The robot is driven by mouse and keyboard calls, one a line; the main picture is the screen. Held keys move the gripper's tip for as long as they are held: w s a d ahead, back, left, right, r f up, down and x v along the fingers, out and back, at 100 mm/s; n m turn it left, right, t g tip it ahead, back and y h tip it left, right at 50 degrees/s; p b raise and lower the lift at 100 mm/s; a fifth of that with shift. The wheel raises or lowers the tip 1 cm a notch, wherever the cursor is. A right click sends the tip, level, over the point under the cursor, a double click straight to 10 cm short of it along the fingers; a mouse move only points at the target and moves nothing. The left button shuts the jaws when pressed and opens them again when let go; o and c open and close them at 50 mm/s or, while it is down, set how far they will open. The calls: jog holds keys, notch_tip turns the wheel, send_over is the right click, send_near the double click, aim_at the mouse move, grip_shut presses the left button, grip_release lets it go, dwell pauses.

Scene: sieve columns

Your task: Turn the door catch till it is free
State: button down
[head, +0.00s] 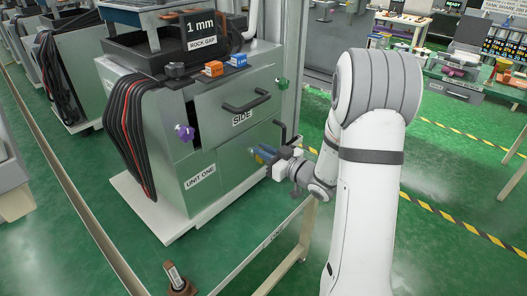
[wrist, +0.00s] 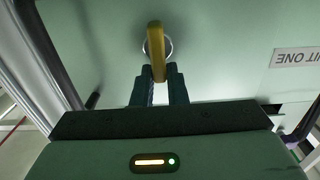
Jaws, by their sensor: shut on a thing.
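The door catch (wrist: 156,48) is a yellow lever on a round pale mount on the cabinet's green-grey door (wrist: 230,30). It points straight along my gripper's line in the wrist view. My gripper (wrist: 158,76) has its two dark fingers shut on the lever's near end. In the head view my gripper (head: 264,154) reaches in from the right to the door below the SIDE label. There the catch is mostly hidden by the fingers.
A low rail (head: 262,262) runs in front.

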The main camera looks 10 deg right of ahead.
jog(key=c, duration=1.4)
grip_release()
jog(key=shift+o, duration=0.2)
jog(key=s+d+r+m+g+h+p, duration=0.2)
jog(key=s+d+r+m+g+h, duration=0.25)
jog(key=s+d+h, duration=0.5)
jog(key=s+a+r+m+g, duration=0.1)
jog(key=s+a+g, duration=0.1)
jog(key=s, duration=0.4)
jog(key=s+a+r+g+p, duration=0.1)
jog(key=s+a+g, duration=0.2)
jog(key=s, duration=0.3)
jog(key=s+a+r+m+g+h+p, duration=0.1)
jog(key=s+a+g, duration=0.1)
jog(key=s+a, duration=0.2)
jog(key=s, duration=0.3)
jog(key=shift+a+r+m, duration=0.25)
jog(key=shift+r+m, duration=0.05)
jog(key=shift+m, duration=0.05)
